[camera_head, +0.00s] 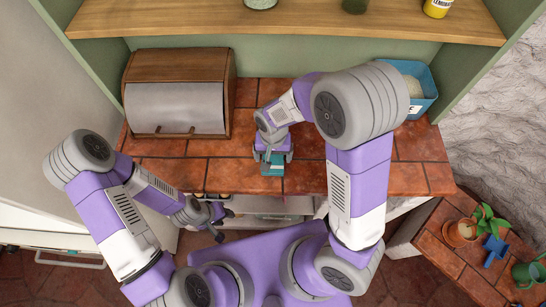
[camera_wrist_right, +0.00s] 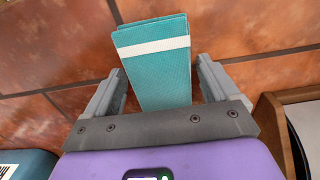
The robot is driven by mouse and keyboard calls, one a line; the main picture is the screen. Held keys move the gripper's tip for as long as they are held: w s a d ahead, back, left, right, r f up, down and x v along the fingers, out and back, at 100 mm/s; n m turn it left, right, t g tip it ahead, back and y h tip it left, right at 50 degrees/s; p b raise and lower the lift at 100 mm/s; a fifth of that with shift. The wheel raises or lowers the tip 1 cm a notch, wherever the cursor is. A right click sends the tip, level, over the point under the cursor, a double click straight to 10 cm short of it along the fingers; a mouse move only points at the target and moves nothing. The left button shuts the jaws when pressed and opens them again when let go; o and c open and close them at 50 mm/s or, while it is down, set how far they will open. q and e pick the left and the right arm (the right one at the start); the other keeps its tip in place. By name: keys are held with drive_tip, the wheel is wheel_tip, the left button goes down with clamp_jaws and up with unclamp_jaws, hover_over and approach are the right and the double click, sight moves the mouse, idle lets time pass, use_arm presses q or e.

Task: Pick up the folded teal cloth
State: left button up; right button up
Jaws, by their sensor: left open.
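The folded teal cloth (camera_head: 272,170) lies on the tiled counter near its front edge. In the right wrist view the cloth (camera_wrist_right: 158,75) is a narrow teal block with a white band across it. My right gripper (camera_head: 272,156) is above the cloth, pointing down. In the right wrist view its two fingers (camera_wrist_right: 158,88) stand apart on either side of the cloth, with a visible gap at each side. My left gripper (camera_head: 223,222) is open and empty, low in front of the counter's front edge, left of the cloth.
A wooden bread box (camera_head: 178,95) stands on the counter at left. A blue bin (camera_head: 420,92) with a label stands at back right. A shelf (camera_head: 300,25) with jars runs above. A side table (camera_head: 455,252) with a potted plant is at lower right.

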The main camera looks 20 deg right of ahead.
sight(273, 157)
drive_tip(key=c, duration=0.8)
wheel_tip(273, 157, up, 10)
drive_tip(key=shift+r+p, duration=0.1)
drive_tip(key=shift+p, duration=1)
